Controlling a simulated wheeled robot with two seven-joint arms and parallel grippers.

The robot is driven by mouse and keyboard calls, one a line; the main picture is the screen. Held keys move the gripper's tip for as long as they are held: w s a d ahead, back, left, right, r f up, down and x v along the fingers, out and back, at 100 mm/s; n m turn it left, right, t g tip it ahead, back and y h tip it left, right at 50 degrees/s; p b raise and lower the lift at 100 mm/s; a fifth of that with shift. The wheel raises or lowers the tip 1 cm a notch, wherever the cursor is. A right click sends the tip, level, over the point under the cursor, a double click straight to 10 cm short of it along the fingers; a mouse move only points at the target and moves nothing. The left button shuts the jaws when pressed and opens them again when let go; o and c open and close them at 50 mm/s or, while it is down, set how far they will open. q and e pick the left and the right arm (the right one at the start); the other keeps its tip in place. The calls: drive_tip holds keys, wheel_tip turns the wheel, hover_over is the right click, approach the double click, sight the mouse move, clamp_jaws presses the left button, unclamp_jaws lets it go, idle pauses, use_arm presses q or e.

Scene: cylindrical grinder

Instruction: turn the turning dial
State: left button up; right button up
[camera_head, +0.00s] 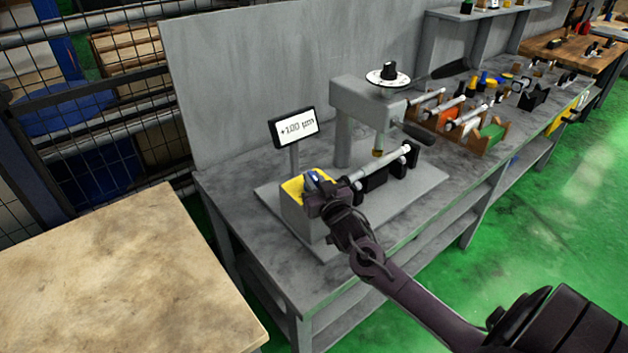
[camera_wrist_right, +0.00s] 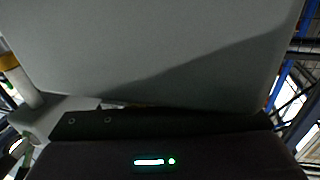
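The dial, a white disc with a black knob (camera_head: 388,71), sits on top of the grey grinder head (camera_head: 360,98) in the head view. My right gripper (camera_head: 318,186) is well below and left of the dial, at the grey box with a yellow top (camera_head: 290,187) at the near end of the grinder. Its fingertips are not clear, and I cannot tell whether it touches the box. In the right wrist view a large grey surface (camera_wrist_right: 150,50) fills most of the picture, and the fingers do not show. My left gripper is out of view.
A rod (camera_head: 380,165) lies across black supports beside my right gripper. Tools and racks crowd the grey bench (camera_head: 235,215) to the right. A bare tan table (camera_head: 120,280) is at the left.

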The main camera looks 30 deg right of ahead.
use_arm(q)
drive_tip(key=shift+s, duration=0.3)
use_arm(e)
clamp_jaws()
drive_tip(key=shift+m+h, duration=0.3)
drive_tip(key=m+g+h, duration=0.1)
drive_tip(key=h, duration=0.1)
drive_tip(key=m+h, duration=0.1)
drive_tip(key=h, duration=0.1)
drive_tip(key=shift+a+m+g, duration=0.2)
drive_tip(key=shift+m+g, duration=0.2)
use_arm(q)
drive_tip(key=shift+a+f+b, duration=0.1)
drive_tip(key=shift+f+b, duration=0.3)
use_arm(e)
drive_tip(key=shift+w+m+g+h, duration=0.1)
drive_tip(key=shift+m+g+h, duration=1)
drive_tip(key=shift+h, duration=0.7)
drive_tip(key=o, duration=0.6)
unclamp_jaws()
drive_tip(key=shift+c, duration=0.2)
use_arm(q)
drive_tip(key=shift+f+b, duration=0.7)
use_arm(e)
drive_tip(key=v, duration=0.8)
drive_tip(key=shift+w, duration=0.1)
